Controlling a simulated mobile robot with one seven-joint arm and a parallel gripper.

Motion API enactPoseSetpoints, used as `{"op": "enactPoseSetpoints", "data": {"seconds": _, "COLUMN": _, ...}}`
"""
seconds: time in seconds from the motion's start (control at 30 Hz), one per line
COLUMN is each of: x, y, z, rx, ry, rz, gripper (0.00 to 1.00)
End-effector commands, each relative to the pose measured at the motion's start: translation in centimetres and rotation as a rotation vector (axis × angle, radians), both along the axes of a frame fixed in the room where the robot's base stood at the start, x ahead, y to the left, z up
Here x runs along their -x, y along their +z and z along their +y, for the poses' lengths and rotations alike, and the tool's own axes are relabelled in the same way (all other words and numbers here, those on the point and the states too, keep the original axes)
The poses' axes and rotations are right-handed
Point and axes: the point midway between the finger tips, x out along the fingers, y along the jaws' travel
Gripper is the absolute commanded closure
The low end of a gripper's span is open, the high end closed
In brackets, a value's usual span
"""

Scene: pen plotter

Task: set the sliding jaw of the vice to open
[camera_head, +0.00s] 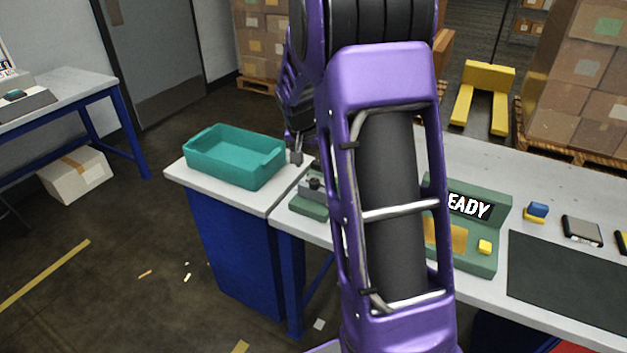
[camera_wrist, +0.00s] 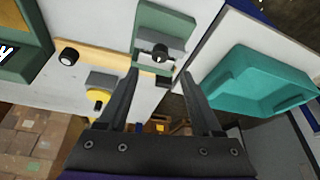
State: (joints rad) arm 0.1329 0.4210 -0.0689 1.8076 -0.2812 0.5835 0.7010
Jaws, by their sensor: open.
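The vice shows in the head view as a green base (camera_head: 308,207) with a grey jaw block and a dark knob (camera_head: 315,183), partly hidden behind my arm. In the wrist view the vice's green base (camera_wrist: 163,22) lies at top centre, with grey metal parts and a dark knob (camera_wrist: 160,53) on it. My gripper (camera_wrist: 159,76) is open and empty, its fingertips just below the knob in that view, one to each side. Whether they touch the vice, I cannot tell. In the head view my gripper (camera_head: 296,160) is above and left of the vice. The jaw gap is unclear.
A teal crate (camera_head: 228,170) stands left of the vice. Right of my arm are a green plotter with a READY display (camera_head: 469,206), a dark mat (camera_head: 570,283) and small items. A wooden strip with a black knob (camera_wrist: 68,57) lies near the vice.

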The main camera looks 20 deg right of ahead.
Motion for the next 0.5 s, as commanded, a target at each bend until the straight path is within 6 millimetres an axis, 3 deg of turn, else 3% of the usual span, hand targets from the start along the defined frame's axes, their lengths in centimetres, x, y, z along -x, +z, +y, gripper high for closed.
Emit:
{"op": "enactPoseSetpoints", "data": {"seconds": 0.2, "x": -1.3, "y": -4.5, "z": -1.2, "rx": -0.001, "ry": -0.002, "rz": 0.003, "gripper": 0.33}}
{"op": "enactPoseSetpoints", "data": {"seconds": 0.5, "x": -2.5, "y": -7.8, "z": -2.0, "rx": -0.001, "ry": -0.001, "rz": 0.001, "gripper": 0.33}}
